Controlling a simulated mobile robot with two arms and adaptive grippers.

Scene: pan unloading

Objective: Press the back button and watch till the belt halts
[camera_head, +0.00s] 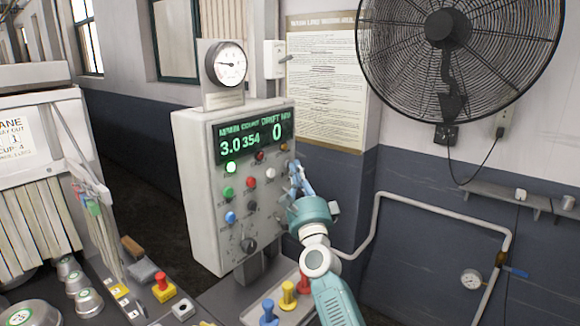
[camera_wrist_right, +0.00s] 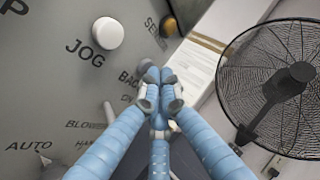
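The grey control panel (camera_head: 208,245) stands in the middle of the head view, with a lit green display and rows of coloured buttons. My right gripper (camera_head: 295,172) is at the panel's right edge, fingers pointing at its face. In the right wrist view the blue fingers of the right gripper (camera_wrist_right: 157,92) come together and look empty. They lie over the partly covered "BACK" label (camera_wrist_right: 127,76). The back button is mostly or fully hidden by the fingertips; I cannot tell whether they touch it. My left gripper is not in view. No belt can be made out.
The white JOG button (camera_wrist_right: 108,33) and an orange button (camera_wrist_right: 169,26) are near the fingers. A black fan (camera_head: 440,25) hangs at upper right. Red, yellow and blue plungers (camera_head: 288,295) stand below the panel.

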